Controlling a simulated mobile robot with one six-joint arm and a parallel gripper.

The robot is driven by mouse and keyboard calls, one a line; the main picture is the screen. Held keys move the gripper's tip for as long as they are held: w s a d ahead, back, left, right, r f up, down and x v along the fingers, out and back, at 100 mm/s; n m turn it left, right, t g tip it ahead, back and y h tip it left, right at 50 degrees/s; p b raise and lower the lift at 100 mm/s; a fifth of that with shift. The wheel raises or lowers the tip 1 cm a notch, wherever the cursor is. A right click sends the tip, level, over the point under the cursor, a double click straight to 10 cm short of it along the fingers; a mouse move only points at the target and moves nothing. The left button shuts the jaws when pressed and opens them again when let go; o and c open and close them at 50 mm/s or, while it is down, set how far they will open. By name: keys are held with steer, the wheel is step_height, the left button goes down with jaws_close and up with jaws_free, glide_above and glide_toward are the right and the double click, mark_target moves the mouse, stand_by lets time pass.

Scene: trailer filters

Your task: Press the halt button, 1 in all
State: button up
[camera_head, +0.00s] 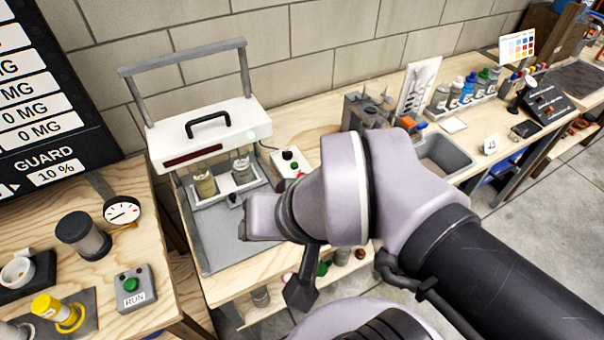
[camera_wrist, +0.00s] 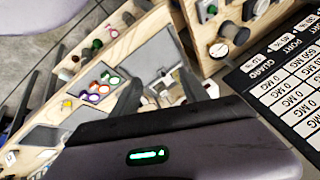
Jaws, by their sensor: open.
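A small white control box (camera_head: 280,160) stands on the bench right of the white hooded machine. It carries a black knob (camera_head: 287,155), a green button (camera_head: 294,166) and a red spot (camera_head: 300,175) at its near end. I can read no halt label, so I cannot tell for sure which button is the halt button. My arm covers the area just in front of this box. My gripper (camera_wrist: 160,88) is open, with two dark fingers apart over the machine's bench and nothing clearly held between them. In the head view its fingers are mostly hidden by my wrist.
The white machine (camera_head: 205,135) has a raised grey frame and holds jars on a tray. A grey box with a green button marked RUN (camera_head: 135,282) and a gauge (camera_head: 122,211) are on the left bench. A sink (camera_head: 440,157) and several bottles are to the right.

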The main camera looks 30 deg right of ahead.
jaws_close()
stand_by(1.5)
